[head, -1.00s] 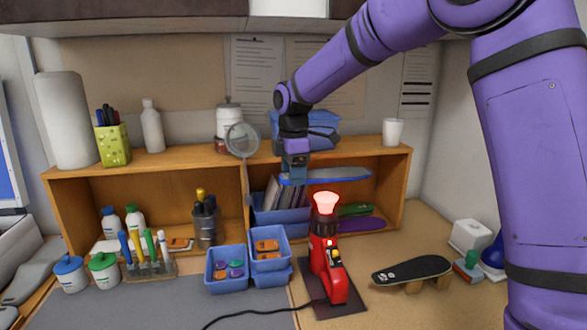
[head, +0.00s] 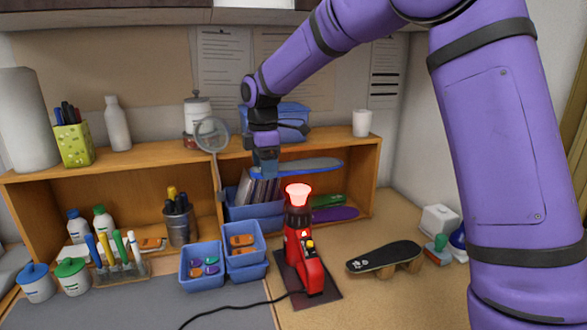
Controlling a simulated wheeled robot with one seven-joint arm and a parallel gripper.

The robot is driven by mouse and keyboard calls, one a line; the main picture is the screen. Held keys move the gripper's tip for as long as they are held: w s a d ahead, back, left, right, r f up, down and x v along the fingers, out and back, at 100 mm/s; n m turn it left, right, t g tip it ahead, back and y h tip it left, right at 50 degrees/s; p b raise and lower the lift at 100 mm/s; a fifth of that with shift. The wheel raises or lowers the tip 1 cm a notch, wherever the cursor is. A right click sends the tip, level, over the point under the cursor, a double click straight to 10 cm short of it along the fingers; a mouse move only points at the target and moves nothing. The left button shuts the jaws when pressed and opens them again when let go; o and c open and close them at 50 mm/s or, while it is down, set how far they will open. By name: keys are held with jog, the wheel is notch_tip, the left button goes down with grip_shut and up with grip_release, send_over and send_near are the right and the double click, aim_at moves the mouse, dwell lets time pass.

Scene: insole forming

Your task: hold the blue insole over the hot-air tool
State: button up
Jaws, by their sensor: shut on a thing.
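The blue insole (head: 310,165) is held roughly level, its long end pointing right. My gripper (head: 265,170) is shut on its left end. The red hot-air tool (head: 305,258) stands upright on a dark plate, and its flared nozzle (head: 298,192) glows red. The insole is above the nozzle in the picture, with a small gap between them; the exact depth between the two is hard to tell. The fingertips are small and partly dark in this view.
Blue bins (head: 201,268) with small parts stand left of the tool. A wooden shelf (head: 120,178) stands behind, holding green and purple insoles (head: 334,214). A black cord (head: 235,306) runs left.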

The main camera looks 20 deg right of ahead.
jog(key=s+r, duration=0.5)
jog(key=r, duration=0.4)
